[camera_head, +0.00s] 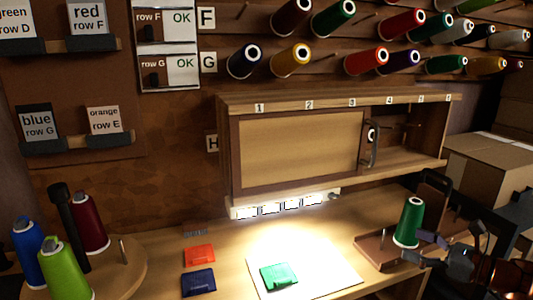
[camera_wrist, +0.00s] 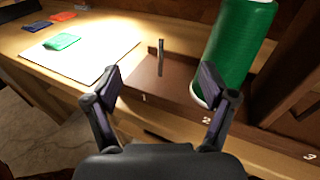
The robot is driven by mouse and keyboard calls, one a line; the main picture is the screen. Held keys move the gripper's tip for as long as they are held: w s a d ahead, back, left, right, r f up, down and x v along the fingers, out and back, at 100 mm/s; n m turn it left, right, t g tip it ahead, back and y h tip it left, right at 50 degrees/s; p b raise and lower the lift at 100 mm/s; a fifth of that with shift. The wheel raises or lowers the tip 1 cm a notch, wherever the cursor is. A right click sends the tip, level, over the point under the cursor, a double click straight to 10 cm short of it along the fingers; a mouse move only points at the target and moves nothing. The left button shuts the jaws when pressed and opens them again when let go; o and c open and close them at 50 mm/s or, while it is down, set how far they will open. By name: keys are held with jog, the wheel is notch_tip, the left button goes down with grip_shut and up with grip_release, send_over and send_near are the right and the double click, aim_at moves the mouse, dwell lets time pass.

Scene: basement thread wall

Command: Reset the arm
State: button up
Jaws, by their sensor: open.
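My gripper (camera_head: 413,249) is at the lower right of the head view, close to a green thread cone (camera_head: 408,220). In the wrist view my gripper (camera_wrist: 162,82) is open, with its fingers spread and nothing between them. The green cone (camera_wrist: 241,45) stands upright there, just beyond the right finger. I cannot tell whether finger and cone touch. The cone stands on a brown tray (camera_head: 374,250), which has a bare metal peg (camera_wrist: 161,57) and the numbers 1, 2 and 3 along its front edge.
A cabinet (camera_head: 300,152) with a sliding door and handle (camera_head: 372,147) hangs above the bench. A lit white mat (camera_head: 325,272) bears a green packet (camera_head: 279,276). Red (camera_head: 199,256) and blue (camera_head: 198,282) packets lie left. Several cones stand on a round board (camera_head: 125,275). Boxes (camera_head: 490,160) stand right.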

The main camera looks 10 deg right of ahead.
jog(key=a+n+g, duration=0.2)
jog(key=a, duration=0.3)
jog(key=s+a+f+n+g+y, duration=0.1)
jog(key=a+n+g, duration=0.1)
jog(key=a, duration=0.4)
jog(key=s+a+n+g, duration=0.1)
jog(key=a+n+g, duration=0.1)
jog(key=a+n, duration=0.2)
jog(key=shift+s+a+f+g+y, duration=0.2)
jog(key=shift+a+g+y, duration=0.15)
jog(key=shift+a, duration=0.3)
jog(key=s+a+f+n+g+h, duration=0.25)
jog(key=s+a+n+g, duration=0.4)
jog(key=a, duration=0.35)
jog(key=s+a+f+n+g+h, duration=0.2)
jog(key=s+f+n+h, duration=0.25)
jog(key=s+n, duration=0.55)
jog(key=s+d+n+h, duration=0.3)
jog(key=s+d+h, duration=0.2)
jog(key=s, duration=0.3)
notch_tip(320, 180, up, 22)
jog(key=s+p, duration=0.1)
jog(key=p, duration=2.1)
jog(key=shift+s+d+r, duration=0.15)
jog(key=shift+s+d, duration=0.05)
jog(key=shift+s, duration=0.1)
